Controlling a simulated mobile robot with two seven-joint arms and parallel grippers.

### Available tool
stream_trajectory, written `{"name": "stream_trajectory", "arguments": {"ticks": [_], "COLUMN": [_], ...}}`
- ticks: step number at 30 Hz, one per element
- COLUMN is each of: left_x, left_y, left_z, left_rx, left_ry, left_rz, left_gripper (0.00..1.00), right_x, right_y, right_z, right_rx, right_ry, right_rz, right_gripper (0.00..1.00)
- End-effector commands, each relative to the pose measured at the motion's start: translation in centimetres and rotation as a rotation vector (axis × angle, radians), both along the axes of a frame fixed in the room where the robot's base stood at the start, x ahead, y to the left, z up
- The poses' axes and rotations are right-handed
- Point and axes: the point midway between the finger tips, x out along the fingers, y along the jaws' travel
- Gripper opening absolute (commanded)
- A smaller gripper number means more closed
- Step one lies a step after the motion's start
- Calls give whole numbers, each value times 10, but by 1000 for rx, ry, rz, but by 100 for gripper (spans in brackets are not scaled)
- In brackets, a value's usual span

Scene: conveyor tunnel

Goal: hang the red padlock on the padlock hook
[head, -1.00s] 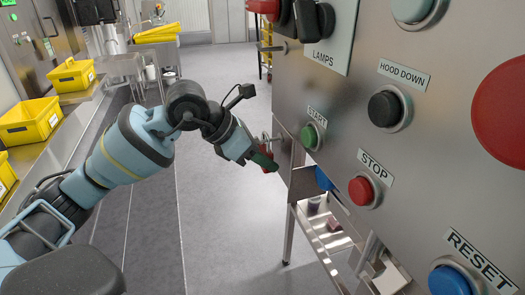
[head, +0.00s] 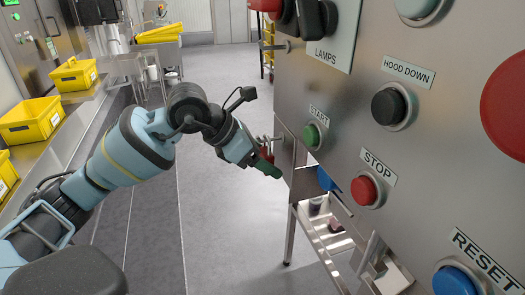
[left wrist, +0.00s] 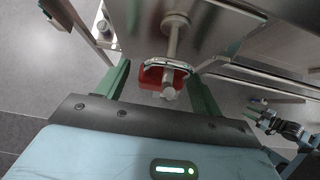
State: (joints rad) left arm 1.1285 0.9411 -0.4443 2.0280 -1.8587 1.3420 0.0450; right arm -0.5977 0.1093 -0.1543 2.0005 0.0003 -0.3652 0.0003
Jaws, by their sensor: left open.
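The red padlock (left wrist: 160,78) is between the two green fingers of my left gripper (left wrist: 160,88) in the left wrist view. Its silver shackle is around the metal rod of the padlock hook (left wrist: 175,38). The gripper is open, with a finger on each side of the padlock. In the head view, my left gripper (head: 266,166) is beside the panel's left edge and hides most of the padlock (head: 255,158).
The control panel (head: 340,130) with several buttons fills the right of the head view. A metal trolley (head: 325,240) stands below it. Yellow bins (head: 30,120) stand on the left counter. The grey floor between is clear.

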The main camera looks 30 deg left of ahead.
Motion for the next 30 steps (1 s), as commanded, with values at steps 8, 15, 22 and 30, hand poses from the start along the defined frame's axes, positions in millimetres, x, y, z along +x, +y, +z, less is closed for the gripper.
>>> {"name": "stream_trajectory", "arguments": {"ticks": [8,15,22,30], "left_x": [-8,-30,-42,-44], "left_y": [8,26,36,36], "left_z": [10,38,53,56], "left_rx": [2,3,0,-1], "left_ry": [-1,-2,-2,-1], "left_rz": [1,2,1,0], "left_gripper": [67,67,67,67], "right_x": [-8,-11,-8,-2], "right_y": [0,0,0,0], "right_z": [-4,-7,-8,-7], "right_rx": [0,0,-1,-1], "right_ry": [15,23,18,7], "right_rz": [-1,0,-1,0], "right_gripper": [36,36,36,36]}}
